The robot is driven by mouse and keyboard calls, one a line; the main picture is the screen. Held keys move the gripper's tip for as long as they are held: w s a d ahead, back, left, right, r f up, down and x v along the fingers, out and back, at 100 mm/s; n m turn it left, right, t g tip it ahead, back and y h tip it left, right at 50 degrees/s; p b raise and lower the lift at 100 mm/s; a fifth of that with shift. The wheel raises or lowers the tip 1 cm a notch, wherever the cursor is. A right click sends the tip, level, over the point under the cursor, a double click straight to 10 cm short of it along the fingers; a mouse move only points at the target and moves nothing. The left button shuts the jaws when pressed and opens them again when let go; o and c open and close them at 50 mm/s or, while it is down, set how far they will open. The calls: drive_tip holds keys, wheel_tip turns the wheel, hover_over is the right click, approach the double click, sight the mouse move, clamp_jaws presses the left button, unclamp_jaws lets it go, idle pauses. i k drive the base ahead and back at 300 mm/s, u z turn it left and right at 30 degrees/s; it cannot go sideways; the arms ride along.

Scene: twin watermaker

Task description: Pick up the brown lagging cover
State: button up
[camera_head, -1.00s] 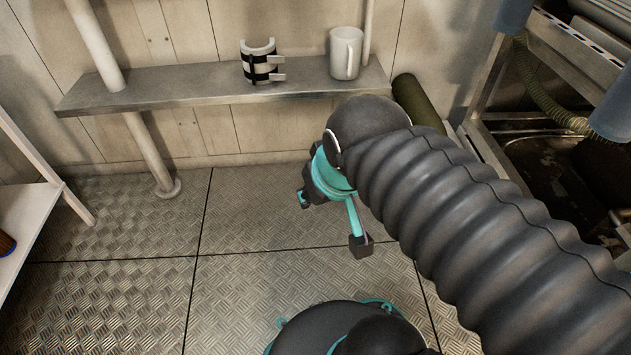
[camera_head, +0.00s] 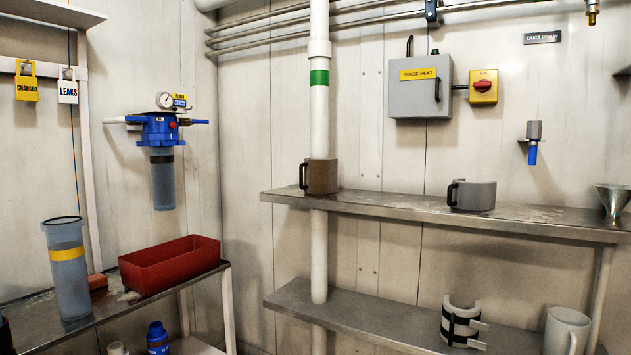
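A brown cover (camera_head: 322,176) with a black handle on its left side sits upright on the upper metal shelf (camera_head: 400,207). It is at the white vertical pipe (camera_head: 319,120); I cannot tell whether it wraps the pipe or stands in front of it. A similar grey piece (camera_head: 474,195) with a black handle stands farther right on the same shelf. My gripper and arm are not in this view.
A metal funnel (camera_head: 612,203) is at right. A red tray (camera_head: 170,265) and a clear cylinder (camera_head: 67,275) stand on the left bench.

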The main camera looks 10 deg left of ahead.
sight(321, 175)
drive_tip(key=k, duration=0.55)
drive_tip(key=u, duration=0.9)
drive_tip(key=i, duration=1.35)
drive_tip(key=z, duration=0.35)
